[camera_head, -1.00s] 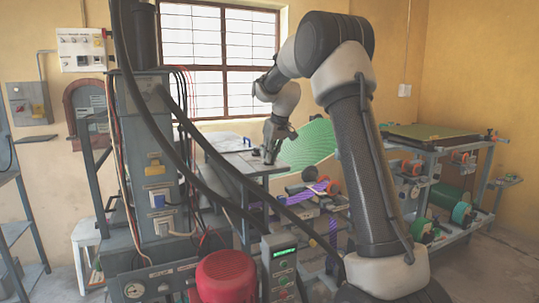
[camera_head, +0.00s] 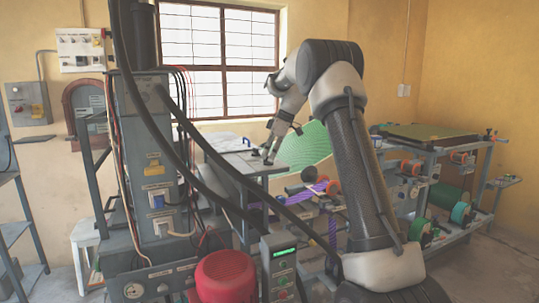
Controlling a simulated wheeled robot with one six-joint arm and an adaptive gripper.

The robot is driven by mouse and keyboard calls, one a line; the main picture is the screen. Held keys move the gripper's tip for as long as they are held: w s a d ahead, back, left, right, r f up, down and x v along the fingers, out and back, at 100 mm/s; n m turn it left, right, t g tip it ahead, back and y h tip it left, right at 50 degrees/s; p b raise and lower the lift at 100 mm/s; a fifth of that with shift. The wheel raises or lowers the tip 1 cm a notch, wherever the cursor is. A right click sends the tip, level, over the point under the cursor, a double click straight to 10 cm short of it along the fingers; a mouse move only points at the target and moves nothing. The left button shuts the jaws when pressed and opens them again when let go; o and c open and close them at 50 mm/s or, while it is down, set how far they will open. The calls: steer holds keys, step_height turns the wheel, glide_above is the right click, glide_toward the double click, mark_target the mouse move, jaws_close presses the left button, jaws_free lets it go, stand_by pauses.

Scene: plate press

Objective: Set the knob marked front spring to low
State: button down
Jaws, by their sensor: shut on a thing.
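My gripper (camera_head: 267,156) is at the right end of the grey flat plate (camera_head: 228,153), in front of the window wall. It points down and its fingers are closed on a small knob at the plate. The fingers hide most of the knob. The marking "front spring" and the low setting are too small to read from here.
A grey machine column (camera_head: 153,170) with thick black hoses stands to the left of my arm. A red motor (camera_head: 225,277) and a control box (camera_head: 280,268) with a green display are at the front. A bench with rollers (camera_head: 460,212) stands at the right.

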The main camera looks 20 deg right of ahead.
steer(key=shift+f+n+g, duration=0.2)
steer(key=shift+n+g, duration=0.1)
steer(key=shift+n, duration=0.1)
steer(key=c, duration=1.5)
jaws_free()
steer(key=shift+r, duration=0.15)
steer(key=v, duration=1.1)
steer(key=shift+s+d+r, duration=0.15)
steer(key=shift+d+r, duration=0.05)
steer(key=shift+r, duration=0.15)
